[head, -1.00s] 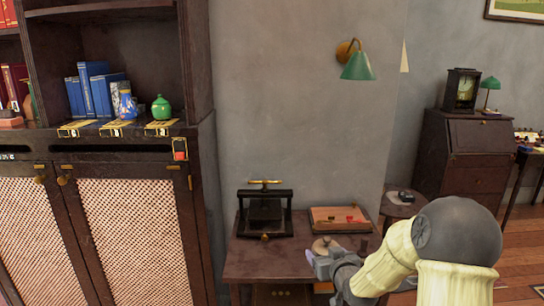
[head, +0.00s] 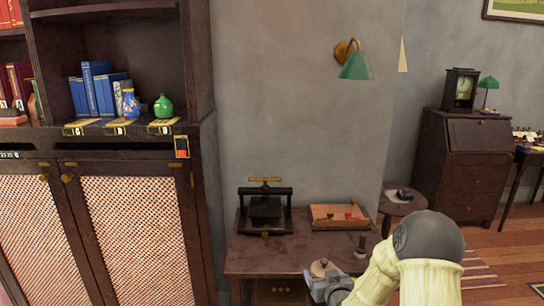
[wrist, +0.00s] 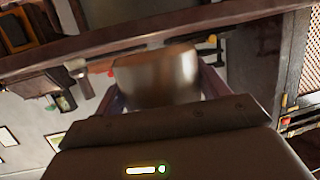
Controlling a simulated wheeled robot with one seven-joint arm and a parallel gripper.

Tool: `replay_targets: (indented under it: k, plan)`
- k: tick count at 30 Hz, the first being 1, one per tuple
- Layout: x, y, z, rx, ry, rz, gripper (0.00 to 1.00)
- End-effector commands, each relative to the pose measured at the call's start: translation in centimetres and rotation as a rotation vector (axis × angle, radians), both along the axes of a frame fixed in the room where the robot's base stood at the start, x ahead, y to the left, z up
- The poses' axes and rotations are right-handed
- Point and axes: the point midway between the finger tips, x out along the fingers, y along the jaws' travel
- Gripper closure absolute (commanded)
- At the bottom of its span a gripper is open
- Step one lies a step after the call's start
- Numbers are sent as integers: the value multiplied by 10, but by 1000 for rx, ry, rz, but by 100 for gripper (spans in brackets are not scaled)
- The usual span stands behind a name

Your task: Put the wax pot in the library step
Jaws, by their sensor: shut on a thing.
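My gripper (head: 320,278) is in front of the small dark table in the head view, near its front edge. It is shut on the wax pot (head: 321,266), whose tan, round top shows above the fingers. In the wrist view the pot (wrist: 156,74) is a brownish metallic cylinder between the two fingers. Its lower part is hidden in the head view. I cannot make out a library step in either view.
The dark side table (head: 262,260) holds a black press (head: 265,208), a wooden tray (head: 338,217) and a small dark upright item (head: 361,247). A tall cabinet (head: 130,210) stands at left. A round stool (head: 403,207) and a desk (head: 462,165) are at right.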

Motion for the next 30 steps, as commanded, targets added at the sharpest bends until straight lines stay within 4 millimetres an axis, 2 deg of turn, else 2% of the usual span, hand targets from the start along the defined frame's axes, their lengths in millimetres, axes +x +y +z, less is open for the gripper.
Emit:
replay_targets:
  k: [3, 12, 21, 25, 27, 30]
  plan:
    - [-5, 1, -34, 3, 5, -19, 64]
    - [-26, 1, -110, 3, 5, -84, 64]
    - [-53, 0, -164, 1, 2, -140, 64]
    - [-65, 0, -182, 2, 1, -159, 64]
    - [-65, 0, -164, 0, -3, -157, 64]
    - [-67, 1, -150, 0, -2, -156, 64]
